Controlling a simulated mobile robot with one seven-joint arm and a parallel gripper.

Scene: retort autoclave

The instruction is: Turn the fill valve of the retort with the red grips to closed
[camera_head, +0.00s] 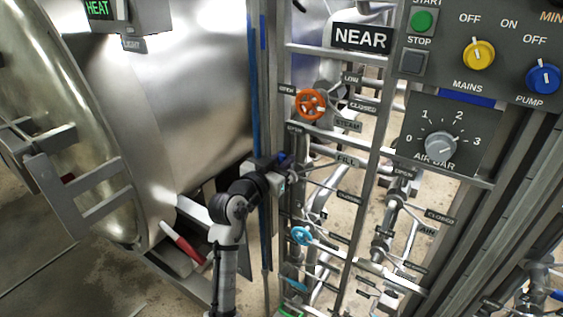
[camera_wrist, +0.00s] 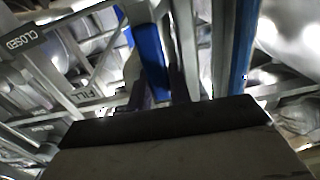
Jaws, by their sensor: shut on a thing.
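The fill valve's blue lever (camera_head: 283,158) shows only as a small patch at the pipe rack, left of the FILL plate (camera_head: 347,160). My gripper (camera_head: 281,170) is at this lever and shut on it; its fingertips are hard to make out. In the wrist view a blue lever (camera_wrist: 150,55) runs down to the dark gripper body. The OPEN plate (camera_head: 295,128) is above the valve and the CLOSED plate (camera_head: 347,195) is below right. The lever's exact angle is unclear. The retort (camera_head: 190,90) at left has a red grip (camera_head: 187,246) low on its front.
An orange steam handwheel (camera_head: 311,104) is just above my gripper, and a blue handwheel (camera_head: 302,236) is below. A rack upright (camera_head: 256,120) stands close on the left.

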